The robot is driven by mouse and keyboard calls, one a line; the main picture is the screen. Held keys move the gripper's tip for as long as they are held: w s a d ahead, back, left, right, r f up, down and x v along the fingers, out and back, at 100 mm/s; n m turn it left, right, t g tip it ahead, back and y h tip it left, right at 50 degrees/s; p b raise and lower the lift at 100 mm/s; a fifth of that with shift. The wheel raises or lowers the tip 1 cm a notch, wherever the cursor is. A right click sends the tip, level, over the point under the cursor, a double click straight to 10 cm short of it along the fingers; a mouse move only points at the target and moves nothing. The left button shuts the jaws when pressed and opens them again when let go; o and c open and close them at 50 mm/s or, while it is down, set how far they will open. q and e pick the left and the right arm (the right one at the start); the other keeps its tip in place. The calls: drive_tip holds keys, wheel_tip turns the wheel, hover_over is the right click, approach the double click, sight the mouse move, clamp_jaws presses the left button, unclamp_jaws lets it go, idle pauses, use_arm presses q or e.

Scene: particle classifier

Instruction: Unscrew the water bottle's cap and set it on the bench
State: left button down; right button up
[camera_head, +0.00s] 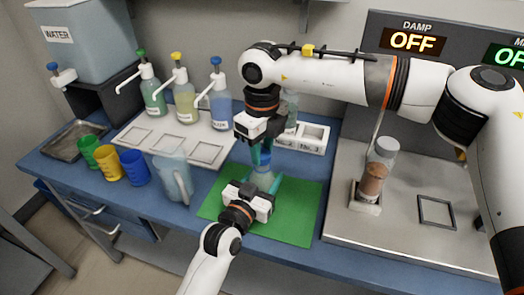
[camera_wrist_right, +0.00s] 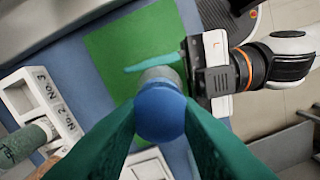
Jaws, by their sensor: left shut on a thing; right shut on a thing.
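The water bottle (camera_head: 264,178) stands upright on the green mat (camera_head: 293,222), with its blue cap (camera_head: 265,156) on top. The cap also shows large from above in the right wrist view (camera_wrist_right: 160,111). My right gripper (camera_head: 260,150) comes down from above with its green fingers on both sides of the cap, shut on it. My left gripper (camera_head: 262,181) comes in low from the front and is shut around the bottle body. The right fingers and the cap hide most of the bottle in the wrist view. I cannot tell whether the cap is loose.
A clear pitcher (camera_head: 174,178) stands left of the mat, with green, yellow and blue cups (camera_head: 135,168) beyond it. A white rack (camera_head: 305,138) stands behind the bottle. The device with a brown-filled tube (camera_head: 374,182) is at right. The mat's right part is bare.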

sight(262, 153)
drive_tip(key=shift+r, duration=0.3)
drive_tip(key=shift+r, duration=2.05)
use_arm(q)
drive_tip(key=shift+c, duration=2.3)
unclamp_jaws()
